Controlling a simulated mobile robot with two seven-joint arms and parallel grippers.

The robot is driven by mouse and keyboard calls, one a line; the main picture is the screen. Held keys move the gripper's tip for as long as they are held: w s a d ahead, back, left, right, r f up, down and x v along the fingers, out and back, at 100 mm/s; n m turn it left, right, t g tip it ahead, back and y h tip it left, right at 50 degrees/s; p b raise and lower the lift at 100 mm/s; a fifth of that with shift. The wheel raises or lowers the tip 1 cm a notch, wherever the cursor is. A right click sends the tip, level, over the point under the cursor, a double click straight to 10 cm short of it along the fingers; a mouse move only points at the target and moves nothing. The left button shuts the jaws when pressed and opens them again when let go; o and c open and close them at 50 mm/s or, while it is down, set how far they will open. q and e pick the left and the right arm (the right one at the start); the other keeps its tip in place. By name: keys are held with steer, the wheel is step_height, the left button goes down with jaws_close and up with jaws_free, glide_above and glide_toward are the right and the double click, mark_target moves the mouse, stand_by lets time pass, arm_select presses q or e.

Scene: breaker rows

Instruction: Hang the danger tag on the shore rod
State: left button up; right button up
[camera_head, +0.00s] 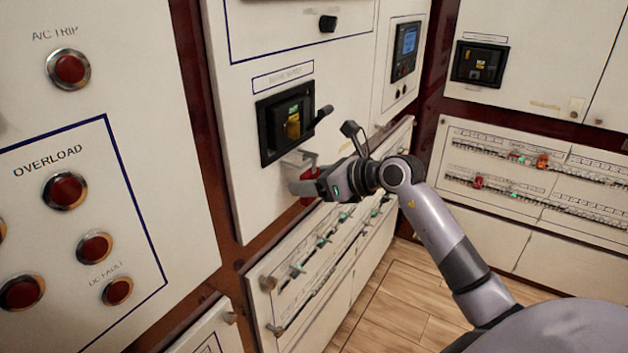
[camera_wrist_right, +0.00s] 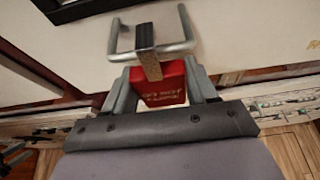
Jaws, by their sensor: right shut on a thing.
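My right gripper (camera_head: 312,186) is shut on a red tag (camera_wrist_right: 165,84) with pale lettering, just in front of the panel. A little of the red tag (camera_head: 309,174) shows in the head view. In the right wrist view, the tag sits between the grey fingers (camera_wrist_right: 163,92), with a brown and black strap (camera_wrist_right: 147,50) above it. A grey metal bar with upturned ends (camera_wrist_right: 173,49) crosses at the strap. I cannot tell whether the strap is looped over the bar or only in front of it. My left gripper is out of view.
A lower panel with a row of small switches (camera_head: 325,240) lies below. Red buttons (camera_head: 64,190) cover the left cabinet. Wooden floor (camera_head: 395,300) is clear.

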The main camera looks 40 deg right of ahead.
steer(key=shift+f, duration=0.1)
steer(key=o, duration=1.1)
steer(key=shift+o, duration=0.2)
steer(key=b+v, duration=0.1)
steer(key=v, duration=0.6)
